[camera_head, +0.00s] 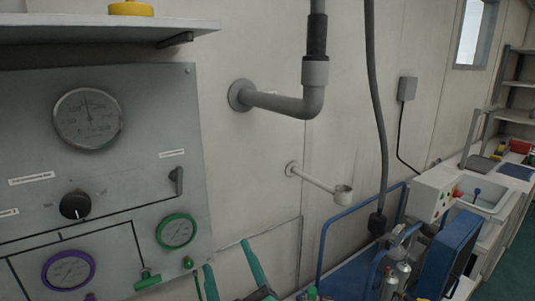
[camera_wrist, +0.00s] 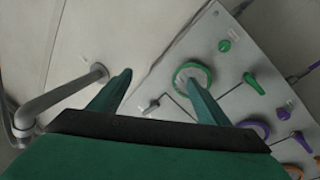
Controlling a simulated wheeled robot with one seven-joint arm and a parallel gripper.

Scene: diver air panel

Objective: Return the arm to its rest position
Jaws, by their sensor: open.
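My gripper (camera_head: 231,273) shows at the bottom of the head view, beside the lower right edge of the grey air panel (camera_head: 130,150). Its two green fingers point up and are spread apart with nothing between them. In the wrist view the gripper (camera_wrist: 158,80) is also open and empty. Its right finger overlaps the green-rimmed gauge (camera_wrist: 193,73); I cannot tell whether they touch. Most of my arm is hidden below the head view's frame.
The panel carries a large gauge (camera_head: 88,118), a black knob (camera_head: 75,205) and a green handle (camera_head: 147,280). A grey elbow pipe (camera_head: 290,103) and a small bracket (camera_head: 325,184) stick out from the wall. A blue-railed cart (camera_head: 345,275) with cylinders stands lower right.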

